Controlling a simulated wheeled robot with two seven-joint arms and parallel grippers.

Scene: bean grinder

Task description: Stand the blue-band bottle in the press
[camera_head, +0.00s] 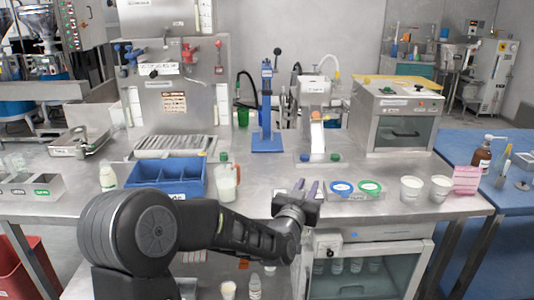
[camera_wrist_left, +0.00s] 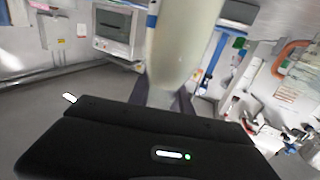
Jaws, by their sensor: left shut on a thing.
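My left gripper (camera_head: 307,190) is above the front of the steel bench, its fingers directed toward the back. In the left wrist view it is shut on a pale, whitish bottle (camera_wrist_left: 182,45), which rises out of the top of the picture. A blue strip (camera_wrist_left: 152,18) shows beside the bottle's left edge; I cannot tell whether it is a band on it. In the head view I cannot make out the held bottle. A blue stand with a flat base, likely the press (camera_head: 267,115), is farther back and left of the gripper. My right gripper is not in view.
A blue divided bin (camera_head: 165,190) and a jug of pale liquid (camera_head: 227,182) stand left of the gripper. Blue and green ringed dishes (camera_head: 342,189) and white tubs (camera_head: 411,188) stand to the right. A grey machine (camera_head: 316,105) is behind. Bench before the blue stand is clear.

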